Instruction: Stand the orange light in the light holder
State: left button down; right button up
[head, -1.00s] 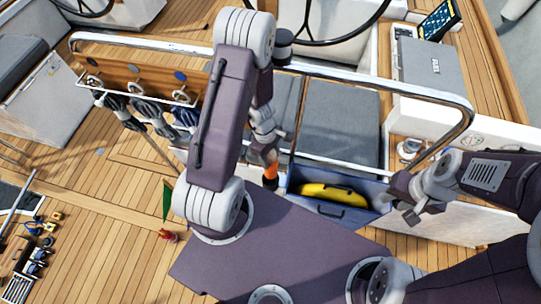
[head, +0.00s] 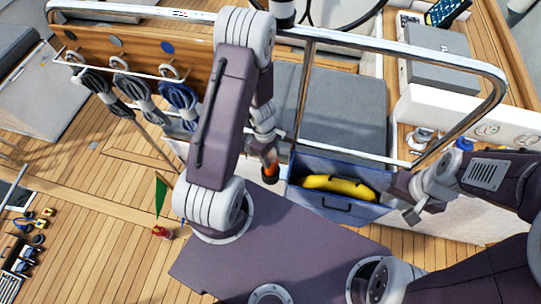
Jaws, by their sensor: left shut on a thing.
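The orange light (head: 271,170) shows as a small orange body with a dark lower end, just left of the open blue box. My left gripper (head: 268,155) is shut on its upper part, and my own arm hides some of it. The light looks about upright; I cannot tell whether its lower end touches anything. I cannot pick out the light holder for sure. My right gripper (head: 411,211) is at the right end of the blue box, away from the light; its jaw opening is unclear.
The open blue box (head: 300,198) holds a yellow thing (head: 338,186). A steel rail (head: 400,55) arches over the grey seat (head: 345,105). Rope coils (head: 133,90) hang at the left.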

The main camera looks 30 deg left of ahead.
pick_arm(q)
jog(key=shift+f, duration=0.3)
jog(key=c, duration=0.6)
grip_release()
jog(key=r+p, duration=0.1)
jog(key=r, duration=0.1)
jog(key=r+p, duration=0.2)
jog(key=a+r+p, duration=0.1)
jog(key=r+p, duration=0.1)
jog(key=r, duration=0.1)
jog(key=shift+w, duration=0.1)
jog(key=shift+r, duration=0.35)
jog(key=shift+f, duration=0.1)
